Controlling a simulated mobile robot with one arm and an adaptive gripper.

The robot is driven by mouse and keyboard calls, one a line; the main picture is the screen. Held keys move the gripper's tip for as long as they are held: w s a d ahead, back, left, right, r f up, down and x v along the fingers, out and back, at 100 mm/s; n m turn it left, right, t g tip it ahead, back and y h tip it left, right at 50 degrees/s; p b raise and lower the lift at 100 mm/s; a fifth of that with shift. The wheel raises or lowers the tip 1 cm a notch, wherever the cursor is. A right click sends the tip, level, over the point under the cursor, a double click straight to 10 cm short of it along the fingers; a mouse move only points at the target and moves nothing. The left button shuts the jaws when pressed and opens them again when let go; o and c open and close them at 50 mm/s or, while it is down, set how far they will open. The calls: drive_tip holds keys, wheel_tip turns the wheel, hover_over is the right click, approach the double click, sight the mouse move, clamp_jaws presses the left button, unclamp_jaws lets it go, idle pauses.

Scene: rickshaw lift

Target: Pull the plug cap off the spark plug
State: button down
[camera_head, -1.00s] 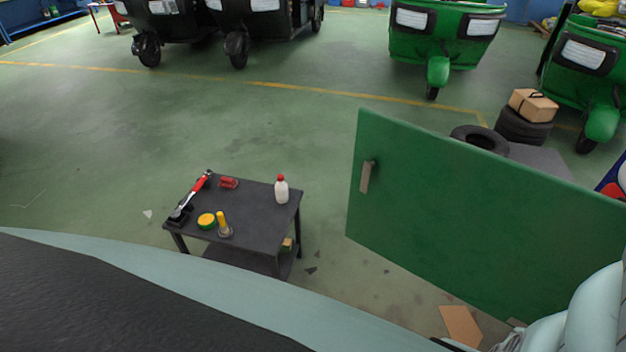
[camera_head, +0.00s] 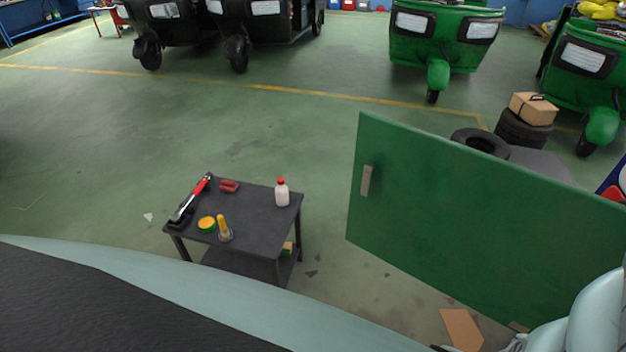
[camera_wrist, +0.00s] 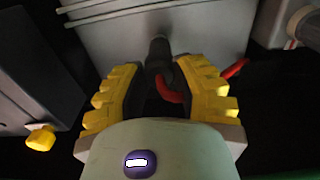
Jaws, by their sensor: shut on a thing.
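In the wrist view my gripper (camera_wrist: 158,75), with ridged yellow fingers, is shut on the dark plug cap (camera_wrist: 159,50). A red lead (camera_wrist: 168,92) bends by the cap between the fingers, and red also shows right of the right finger. The cap points up at a grey ribbed engine part (camera_wrist: 205,30). The spark plug is not clearly visible; I cannot tell how far the cap sits on it. The head view does not show the gripper or cap.
A yellow knob (camera_wrist: 41,138) on a dark box is at the left of the wrist view. In the head view, a green panel (camera_head: 470,210) stands open at right. A low dark table (camera_head: 262,222) holds tools and a white bottle (camera_head: 282,195).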

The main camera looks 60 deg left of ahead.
drive_tip(key=shift+s+a, duration=0.1)
drive_tip(key=shift+a, duration=0.05)
drive_tip(key=shift+p+v, duration=0.9)
drive_tip(key=shift+v, duration=1)
drive_tip(key=shift+f, duration=0.1)
